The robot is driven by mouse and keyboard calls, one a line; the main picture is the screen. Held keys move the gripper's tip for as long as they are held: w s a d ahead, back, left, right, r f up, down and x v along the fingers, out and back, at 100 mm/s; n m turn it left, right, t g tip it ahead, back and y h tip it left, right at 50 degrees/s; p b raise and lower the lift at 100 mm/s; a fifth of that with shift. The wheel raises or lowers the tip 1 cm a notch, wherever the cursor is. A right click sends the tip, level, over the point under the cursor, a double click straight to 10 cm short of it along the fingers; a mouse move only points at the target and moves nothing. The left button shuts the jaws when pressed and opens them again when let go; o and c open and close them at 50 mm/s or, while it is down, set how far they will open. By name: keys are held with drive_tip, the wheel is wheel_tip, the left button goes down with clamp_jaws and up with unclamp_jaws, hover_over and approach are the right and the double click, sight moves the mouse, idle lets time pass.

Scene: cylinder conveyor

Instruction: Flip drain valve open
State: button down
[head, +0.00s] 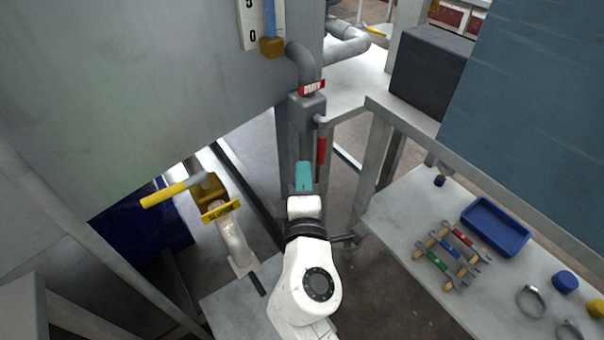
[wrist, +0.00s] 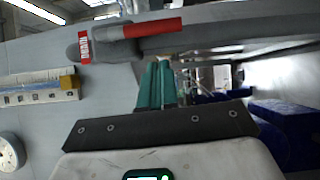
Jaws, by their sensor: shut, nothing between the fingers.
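The drain valve has a grey body (head: 307,106) below a bent pipe, with a red label (head: 311,88) whose lettering is hard to read. Its red-sleeved lever (head: 321,152) points down the picture, just right of my fingertips. My gripper (head: 303,170) has teal fingers, shut and empty, and appears apart from the lever. In the wrist view the lever (wrist: 153,27) lies across the top, beyond the shut fingertips (wrist: 157,66), with the red label (wrist: 84,47) to its left.
A yellow-handled valve (head: 172,193) with a yellow tag stands at the left. A large grey tank (head: 130,90) fills the upper left. A workbench (head: 400,215) at the right carries wrenches and a blue tray (head: 496,224). A grey post (head: 371,165) stands right of the lever.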

drive_tip(key=s, duration=1)
drive_tip(key=shift+s, duration=0.1)
idle(0.3)
drive_tip(key=s+d+f+m+g+h, duration=0.3)
drive_tip(key=d+f+m+g, duration=0.3)
drive_tip(key=d, duration=0.5)
drive_tip(key=s+d+f+m+g+h, duration=0.25)
drive_tip(key=d+f+m, duration=0.45)
drive_tip(key=d, duration=0.4)
drive_tip(key=s+d+f+m+g+y, duration=0.25)
drive_tip(key=s+f+g, duration=0.2)
drive_tip(key=s, duration=0.45)
drive_tip(key=s+d+f+m+g+y, duration=0.2)
drive_tip(key=s+f+m+g+y, duration=0.15)
drive_tip(key=s+f, duration=0.4)
wheel_tip(320, 180, up, 17)
drive_tip(key=p, duration=1.5)
drive_tip(key=shift+s+a+g+h, duration=0.25)
drive_tip(key=shift+s+g+h, duration=0.1)
drive_tip(key=shift+g, duration=0.1)
